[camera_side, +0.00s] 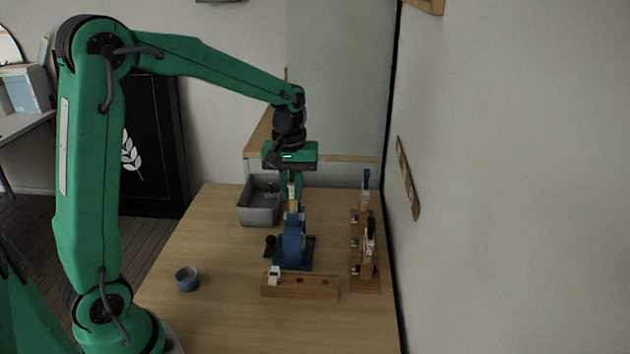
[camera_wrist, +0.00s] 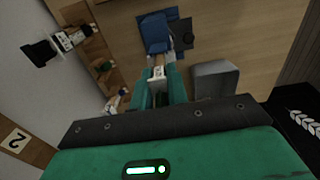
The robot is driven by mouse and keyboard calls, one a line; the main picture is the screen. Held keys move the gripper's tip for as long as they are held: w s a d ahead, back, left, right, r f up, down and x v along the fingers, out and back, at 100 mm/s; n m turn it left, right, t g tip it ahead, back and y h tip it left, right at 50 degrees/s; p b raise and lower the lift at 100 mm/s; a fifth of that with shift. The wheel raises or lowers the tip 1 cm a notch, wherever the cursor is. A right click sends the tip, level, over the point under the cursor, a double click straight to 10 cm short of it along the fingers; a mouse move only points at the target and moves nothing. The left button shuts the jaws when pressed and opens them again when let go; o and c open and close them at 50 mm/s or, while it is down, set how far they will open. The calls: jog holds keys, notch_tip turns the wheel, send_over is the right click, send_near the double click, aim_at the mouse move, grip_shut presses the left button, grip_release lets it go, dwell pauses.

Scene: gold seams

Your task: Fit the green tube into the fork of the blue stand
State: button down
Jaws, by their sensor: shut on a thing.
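My gripper (camera_side: 292,194) points down above the blue stand (camera_side: 295,246) in the middle of the table. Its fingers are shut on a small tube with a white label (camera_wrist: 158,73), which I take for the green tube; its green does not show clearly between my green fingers. In the side view the tube (camera_side: 293,206) looks upright, with its lower end at the top of the stand. I cannot tell whether it touches the fork or sits in it. The blue stand also shows in the wrist view (camera_wrist: 155,32), just beyond the fingertips.
A grey bin (camera_side: 259,204) stands behind and left. A wooden rack (camera_side: 366,275) with blue-capped (camera_side: 366,180) and black-capped (camera_side: 370,228) tubes stands right. A wooden block (camera_side: 318,289) with a white-topped piece lies in front. A small blue cup (camera_side: 187,279) is front left, with clear table around.

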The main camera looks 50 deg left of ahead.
dwell(0.3)
jog(key=c, duration=1.3)
grip_release()
jog(key=shift+r, duration=0.15)
jog(key=shift+s+r, duration=0.1)
jog(key=shift+r, duration=6.2)
jog(key=shift+r, duration=0.1)
notch_tip(320, 180, up, 8)
jog(key=shift+s, duration=0.1)
